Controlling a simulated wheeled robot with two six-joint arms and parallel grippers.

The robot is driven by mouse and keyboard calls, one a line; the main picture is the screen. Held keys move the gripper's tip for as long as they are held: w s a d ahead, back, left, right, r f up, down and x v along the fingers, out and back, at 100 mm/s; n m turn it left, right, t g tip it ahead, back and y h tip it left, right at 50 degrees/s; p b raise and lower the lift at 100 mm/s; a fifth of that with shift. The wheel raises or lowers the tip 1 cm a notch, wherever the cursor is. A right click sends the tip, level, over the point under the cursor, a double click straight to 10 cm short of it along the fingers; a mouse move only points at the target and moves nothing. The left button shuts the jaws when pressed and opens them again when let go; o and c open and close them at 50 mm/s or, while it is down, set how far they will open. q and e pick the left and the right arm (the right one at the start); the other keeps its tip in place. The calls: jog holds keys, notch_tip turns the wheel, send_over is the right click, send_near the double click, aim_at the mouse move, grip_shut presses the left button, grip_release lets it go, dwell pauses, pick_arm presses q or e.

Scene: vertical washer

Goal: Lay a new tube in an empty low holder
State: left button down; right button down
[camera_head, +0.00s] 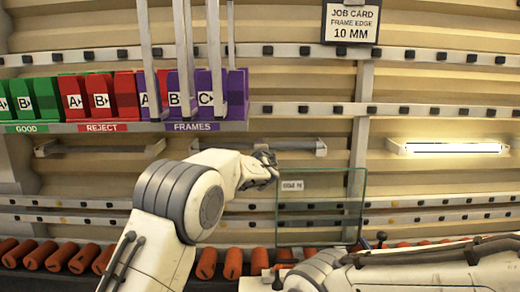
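Three low holders are on the back wall. The right holder (402,146) bears a glowing white tube (455,148). The left holder (98,149) shows a dark bar between its ends and no white tube.
The glass pane (325,212) with a small label stands upright before the wall. Orange rollers (80,259) line the bottom. A shelf (150,127) with green, red and purple bins juts out at the upper left. A job card (351,22) hangs at the top.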

pick_arm(q)
jog(key=shift+f+b, duration=0.55)
jog(key=shift+b, duration=0.4)
dwell(0.9)
jog(key=c, duration=0.5)
grip_release()
jog(key=shift+c, duration=0.2)
jog(key=shift+s, duration=0.1)
jog(key=s+b, duration=0.2)
jog(key=s, duration=0.8)
jog(key=shift+s+r+b, duration=0.15)
jog(key=shift+r+b, duration=0.2)
jog(key=shift+b, duration=0.05)
